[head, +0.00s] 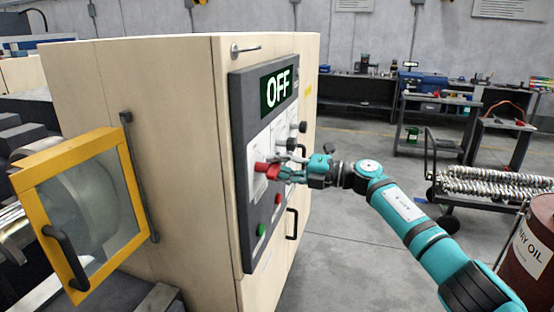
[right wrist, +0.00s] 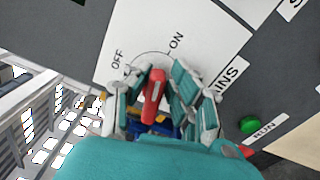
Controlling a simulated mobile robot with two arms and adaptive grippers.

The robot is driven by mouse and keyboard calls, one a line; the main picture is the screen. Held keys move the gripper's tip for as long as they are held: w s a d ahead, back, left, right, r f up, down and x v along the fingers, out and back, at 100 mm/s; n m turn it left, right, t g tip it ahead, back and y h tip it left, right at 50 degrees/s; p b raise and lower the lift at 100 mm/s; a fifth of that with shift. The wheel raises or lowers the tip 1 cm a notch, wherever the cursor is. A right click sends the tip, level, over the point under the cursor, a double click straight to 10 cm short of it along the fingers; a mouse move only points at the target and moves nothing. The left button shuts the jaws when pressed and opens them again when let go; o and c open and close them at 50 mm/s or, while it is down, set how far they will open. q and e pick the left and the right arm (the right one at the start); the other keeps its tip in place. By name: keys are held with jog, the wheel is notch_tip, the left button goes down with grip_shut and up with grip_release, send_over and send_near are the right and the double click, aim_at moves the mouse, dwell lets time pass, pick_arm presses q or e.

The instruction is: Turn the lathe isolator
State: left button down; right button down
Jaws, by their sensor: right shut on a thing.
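The display (head: 279,88) above reads OFF. My left gripper is not in view.
A green RUN button (right wrist: 250,124) and a red button (head: 278,198) sit below the isolator; black knobs are beside it. A yellow-framed guard (head: 30,187) stands at left. A red oil barrel (head: 537,245) is at right. Grey floor between is open.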

jog(key=shift+m+p, duration=0.5)
jog(key=shift+m, duration=0.6)
jog(key=c, duration=1.4)
grip_release()
jog(key=shift+o, duration=0.6)
jog(key=shift+f, duration=0.1)
jog(key=shift+d, duration=0.35)
jog(key=v, duration=1.1)
jog(key=shift+s, duration=0.2)
jog(key=shift+d, duration=0.1)
